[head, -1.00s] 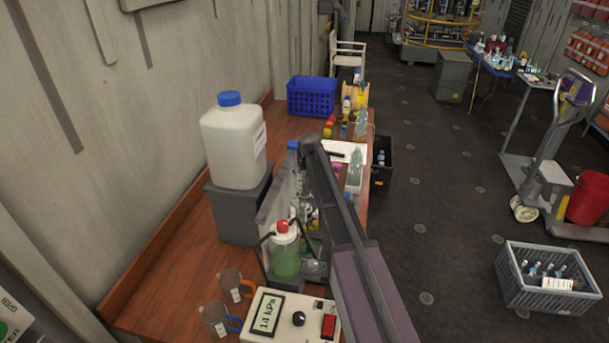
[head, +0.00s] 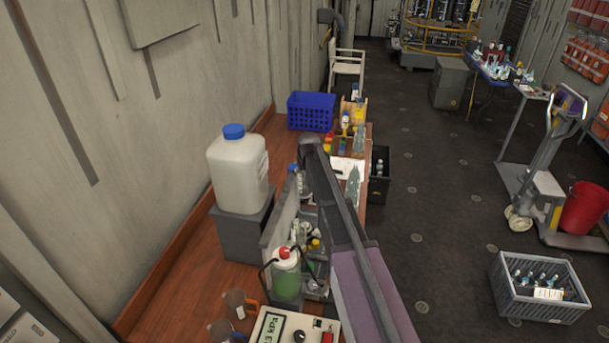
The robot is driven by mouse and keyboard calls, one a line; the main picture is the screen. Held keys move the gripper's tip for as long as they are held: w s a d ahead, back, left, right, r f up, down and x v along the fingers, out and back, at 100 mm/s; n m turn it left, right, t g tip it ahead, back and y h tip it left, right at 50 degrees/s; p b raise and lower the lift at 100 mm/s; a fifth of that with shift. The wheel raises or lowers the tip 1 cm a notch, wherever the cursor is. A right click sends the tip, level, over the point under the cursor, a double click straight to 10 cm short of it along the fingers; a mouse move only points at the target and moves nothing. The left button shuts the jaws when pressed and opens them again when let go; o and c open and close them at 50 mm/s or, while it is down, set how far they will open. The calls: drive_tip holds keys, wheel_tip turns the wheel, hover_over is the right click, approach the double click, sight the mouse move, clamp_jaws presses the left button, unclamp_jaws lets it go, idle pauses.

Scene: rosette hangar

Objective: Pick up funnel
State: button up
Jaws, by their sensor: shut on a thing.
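I cannot make out a funnel in the head view. My arm crosses the middle of the view, from the bottom right up to a joint above the bench, and covers part of the bench. My gripper does not show; the arm and the clutter around it leave its fingers out of sight. Behind the arm, on the wooden bench (head: 187,268), stands a grey rack or panel (head: 280,228) with bottles. A bottle of green liquid with a red cap (head: 286,275) stands in front of it.
A white jug with a blue cap (head: 238,172) stands on a grey block (head: 243,235). A blue basket (head: 311,111) is farther back. A meter box (head: 296,331) and two small labelled vessels are at the near end. A grey crate (head: 541,305) sits on the floor right.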

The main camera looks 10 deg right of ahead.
drive_tip(key=shift+r+p, duration=0.35)
drive_tip(key=shift+r, duration=0.25)
drive_tip(key=shift+s, duration=0.1)
idle(0.5)
